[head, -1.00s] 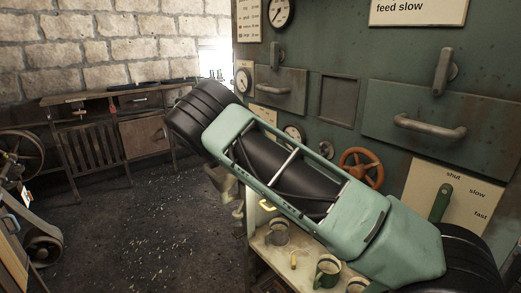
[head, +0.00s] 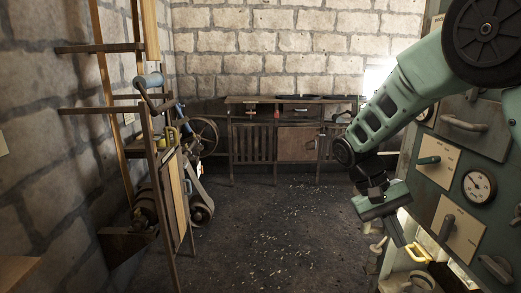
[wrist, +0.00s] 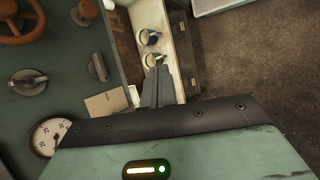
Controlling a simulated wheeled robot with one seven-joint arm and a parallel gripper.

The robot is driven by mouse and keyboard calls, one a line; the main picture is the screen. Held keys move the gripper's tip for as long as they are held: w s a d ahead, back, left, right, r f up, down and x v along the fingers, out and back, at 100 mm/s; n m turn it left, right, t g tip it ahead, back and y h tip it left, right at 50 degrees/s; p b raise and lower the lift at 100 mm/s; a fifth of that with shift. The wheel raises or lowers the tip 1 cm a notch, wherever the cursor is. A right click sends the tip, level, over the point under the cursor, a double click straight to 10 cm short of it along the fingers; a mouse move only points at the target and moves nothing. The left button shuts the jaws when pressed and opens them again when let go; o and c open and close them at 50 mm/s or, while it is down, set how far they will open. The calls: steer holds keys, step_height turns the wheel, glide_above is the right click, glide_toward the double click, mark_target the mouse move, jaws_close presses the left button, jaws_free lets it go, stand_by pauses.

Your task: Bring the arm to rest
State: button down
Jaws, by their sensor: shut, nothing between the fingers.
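My arm (head: 384,112) comes down from the upper right of the head view, bent at the elbow. My gripper (head: 397,234) hangs at its end, pointing down and to the right, in front of the green control panel (head: 442,172). In the wrist view my gripper (wrist: 158,72) has its two dark fingers together, with nothing between them. The fingertips appear above or beside a narrow shelf with mugs (wrist: 150,37); the gap to it is hard to judge.
The panel has gauges (head: 478,186), levers and drawer handles close to my arm. A workbench (head: 285,103) stands at the back and a wooden rack (head: 151,150) at left.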

steer(key=s+a+r+n+t+y, duration=0.1)
steer(key=s+a+n+t+y, duration=0.1)
steer(key=s+a+n, duration=0.2)
steer(key=s+a+n+t+y, duration=0.3)
steer(key=s+a, duration=0.8)
steer(key=s, duration=0.8)
steer(key=shift+s+r+n+y, duration=0.2)
steer(key=shift+r+n+y, duration=0.15)
steer(key=shift+n, duration=0.75)
